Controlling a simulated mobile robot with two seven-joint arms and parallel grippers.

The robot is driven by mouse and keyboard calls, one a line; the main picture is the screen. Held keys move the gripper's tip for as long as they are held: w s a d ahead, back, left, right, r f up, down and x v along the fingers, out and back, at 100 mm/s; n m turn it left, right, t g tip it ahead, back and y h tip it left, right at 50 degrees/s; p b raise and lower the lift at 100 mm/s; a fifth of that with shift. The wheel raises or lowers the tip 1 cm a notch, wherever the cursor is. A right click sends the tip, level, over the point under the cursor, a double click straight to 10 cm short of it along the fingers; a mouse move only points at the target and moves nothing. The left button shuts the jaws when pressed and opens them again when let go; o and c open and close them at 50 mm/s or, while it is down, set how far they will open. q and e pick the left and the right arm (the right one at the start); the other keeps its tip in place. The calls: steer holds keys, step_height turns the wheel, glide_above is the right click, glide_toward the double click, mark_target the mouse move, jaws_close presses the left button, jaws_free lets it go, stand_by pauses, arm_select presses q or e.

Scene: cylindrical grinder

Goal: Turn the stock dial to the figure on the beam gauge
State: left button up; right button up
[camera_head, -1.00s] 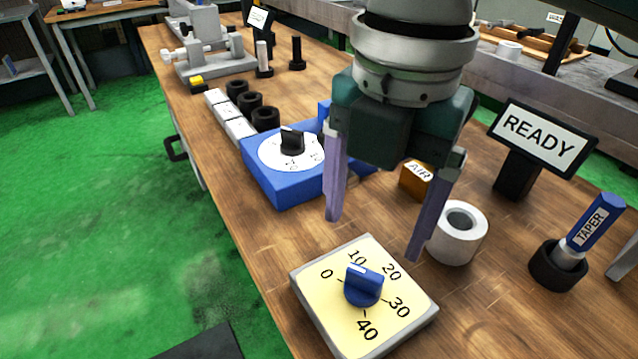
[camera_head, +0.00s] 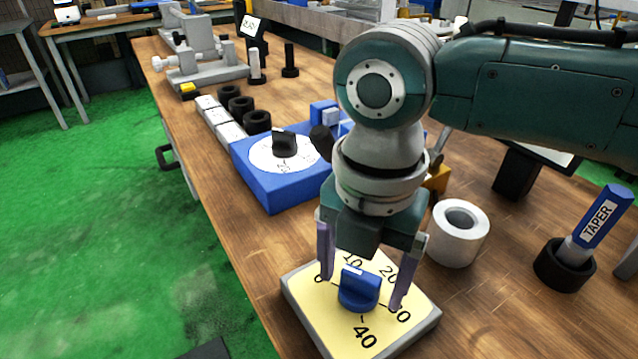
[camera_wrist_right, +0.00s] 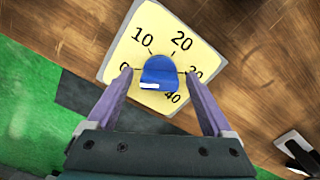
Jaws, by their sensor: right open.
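The stock dial is a yellow square plate (camera_head: 310,296) marked 0 to 40, with a blue knob (camera_head: 359,290) in its middle. A white mark shows on the knob's left end, on the 0 side; I cannot tell its exact figure. My right gripper (camera_head: 361,293) is open over the plate, with one finger on each side of the knob and gaps between. The wrist view shows the same knob (camera_wrist_right: 159,70) between the fingertips. A small sign (camera_head: 250,27) stands at the back; its figure is unreadable, and I cannot tell whether it is the beam gauge. My left gripper is out of view.
A blue box with a white dial and black knob (camera_head: 284,143) sits behind the plate. A white ring (camera_head: 459,243) and a blue TAPER plug in a black holder (camera_head: 563,267) stand to the right. White blocks and black rings line the left edge. My arm hides part of the bench.

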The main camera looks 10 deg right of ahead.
steer(key=c, duration=1.3)
steer(key=shift+r, duration=0.1)
